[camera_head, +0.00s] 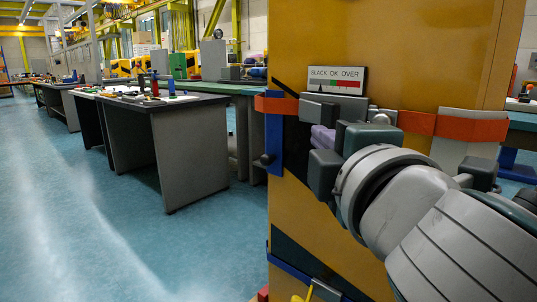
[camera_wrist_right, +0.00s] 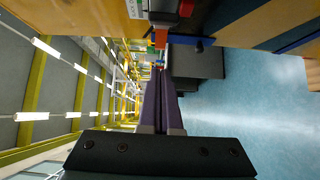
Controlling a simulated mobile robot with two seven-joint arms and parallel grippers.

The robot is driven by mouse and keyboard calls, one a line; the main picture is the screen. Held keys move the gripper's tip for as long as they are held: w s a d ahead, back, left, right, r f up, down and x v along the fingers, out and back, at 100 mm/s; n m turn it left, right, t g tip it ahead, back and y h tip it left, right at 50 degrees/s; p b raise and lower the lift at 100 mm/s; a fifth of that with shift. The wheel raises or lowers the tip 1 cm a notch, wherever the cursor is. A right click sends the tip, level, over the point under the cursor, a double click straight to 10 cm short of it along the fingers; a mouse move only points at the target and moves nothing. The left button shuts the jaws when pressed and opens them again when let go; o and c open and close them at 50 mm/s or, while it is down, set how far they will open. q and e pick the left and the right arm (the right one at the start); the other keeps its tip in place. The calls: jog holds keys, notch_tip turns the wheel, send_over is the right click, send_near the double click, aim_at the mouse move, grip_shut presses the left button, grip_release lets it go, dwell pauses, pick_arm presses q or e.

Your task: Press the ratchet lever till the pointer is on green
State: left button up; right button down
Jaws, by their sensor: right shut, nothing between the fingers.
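The gauge (camera_head: 350,74) reads SLACK, OK, OVER and sits on the yellow gate post; its small dark pointer (camera_head: 319,88) appears at the left, under SLACK, off the green patch. Below it is the grey ratchet block (camera_head: 334,106) on the orange strap. I cannot clearly separate its lever from the block. My right gripper (camera_head: 322,138) has purple fingers, shut and empty, just below the block; contact is unclear. In the right wrist view the fingers (camera_wrist_right: 160,90) point toward the dark ratchet (camera_wrist_right: 162,12) at the top. My left gripper is not in view.
The orange strap (camera_head: 484,129) crosses the yellow post (camera_head: 400,50). A blue bracket (camera_head: 274,135) with a dark knob stands at the post's left edge. A workbench (camera_head: 185,150) with small items stands further left. The blue floor (camera_head: 80,220) there is clear.

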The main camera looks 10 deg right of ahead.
aim_at(325, 121)
jog(key=shift+w+a+f, duration=0.1)
dwell(0.3)
jog(key=w+d, duration=0.1)
jog(key=w, duration=0.2)
jog(key=w+d+b, duration=0.1)
jog(key=w+d, duration=0.1)
jog(key=w, duration=0.2)
jog(key=w+d+b, duration=0.1)
jog(key=w, duration=0.2)
jog(key=shift+w+d, duration=0.35)
jog(key=shift+d, duration=0.1)
